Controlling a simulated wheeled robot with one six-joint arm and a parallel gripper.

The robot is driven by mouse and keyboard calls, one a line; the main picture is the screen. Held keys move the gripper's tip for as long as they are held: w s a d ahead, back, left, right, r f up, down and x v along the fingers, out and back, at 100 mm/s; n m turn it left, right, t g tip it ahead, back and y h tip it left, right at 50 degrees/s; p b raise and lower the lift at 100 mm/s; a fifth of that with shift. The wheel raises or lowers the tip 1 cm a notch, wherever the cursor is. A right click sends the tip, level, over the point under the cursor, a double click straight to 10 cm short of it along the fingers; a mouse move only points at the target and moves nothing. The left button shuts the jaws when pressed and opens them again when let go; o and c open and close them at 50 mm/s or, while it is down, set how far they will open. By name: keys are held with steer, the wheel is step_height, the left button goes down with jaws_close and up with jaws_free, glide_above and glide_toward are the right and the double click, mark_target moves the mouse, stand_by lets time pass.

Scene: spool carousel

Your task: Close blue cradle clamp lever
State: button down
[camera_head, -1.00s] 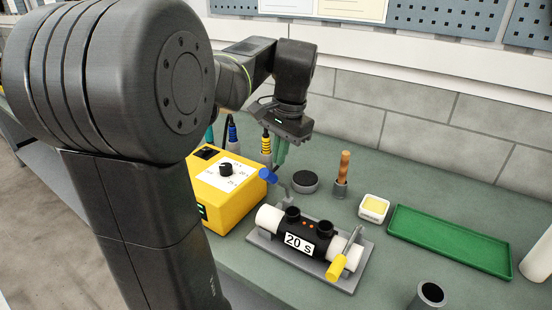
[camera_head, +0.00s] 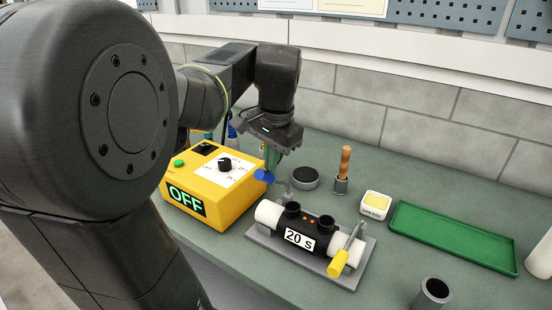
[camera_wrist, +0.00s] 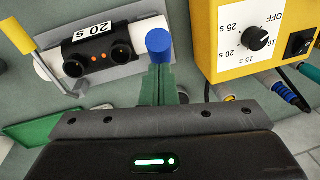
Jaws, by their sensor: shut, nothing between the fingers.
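The blue clamp lever's knob (camera_head: 264,176) stands raised at the left end of the cradle (camera_head: 345,283). It also shows in the wrist view (camera_wrist: 159,45), straight beyond my fingertips. My gripper (camera_head: 270,165), with green fingers, is shut and empty. Its fingertips are right at the blue knob, on its wall side; I cannot tell whether they touch. The fingers also show in the wrist view (camera_wrist: 158,72). The cradle holds a white pipe (camera_head: 268,213) with a black coupler (camera_head: 312,228) labelled "20 s". The yellow lever (camera_head: 339,261) at the right end is lowered toward the front.
A yellow control box (camera_head: 225,200) reading OFF stands left of the cradle. A green tray (camera_head: 455,235) lies right. A dark cup (camera_head: 432,292) stands in front.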

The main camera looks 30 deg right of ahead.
steer(key=s+a+f+t+h+b, duration=0.2)
steer(key=s+a+f+h+b, duration=0.2)
steer(key=a+f+b, duration=0.3)
steer(key=shift+a+f+b, duration=0.25)
steer(key=shift+f+b, duration=1.25)
steer(key=shift+b, duration=1.45)
steer(key=shift+s+f, duration=0.1)
steer(key=shift+f, duration=0.15)
steer(key=shift+r, duration=0.15)
